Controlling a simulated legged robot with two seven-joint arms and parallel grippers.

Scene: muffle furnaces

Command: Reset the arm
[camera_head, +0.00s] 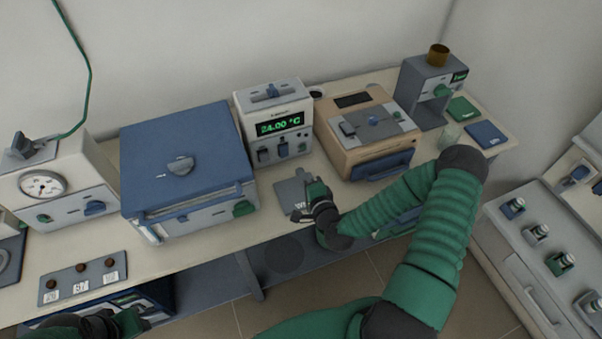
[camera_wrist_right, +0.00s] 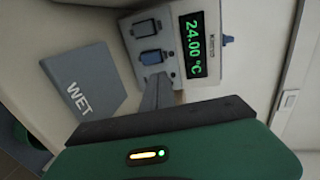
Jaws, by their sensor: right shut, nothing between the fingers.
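My right arm is green and comes in from the lower right of the head view. Its gripper (camera_head: 308,201) is shut and empty, over the front part of the bench by a grey plate (camera_head: 288,194). In the right wrist view the plate (camera_wrist_right: 84,82) reads "WET" and lies beside the gripper (camera_wrist_right: 158,93). The temperature controller (camera_head: 274,122) stands behind the gripper and reads 24.00 °C; it also shows in the wrist view (camera_wrist_right: 170,45). My left gripper (camera_head: 100,325) is partly in view at the bottom left, dark and cut off, its jaws unclear.
A blue-topped furnace (camera_head: 185,150) stands left of the right gripper, a tan furnace (camera_head: 365,130) to its right. A gauge box (camera_head: 50,190) is at far left. A panel with brown knobs (camera_head: 83,280) lies at the bench's front left. A side cabinet (camera_head: 535,250) stands at right.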

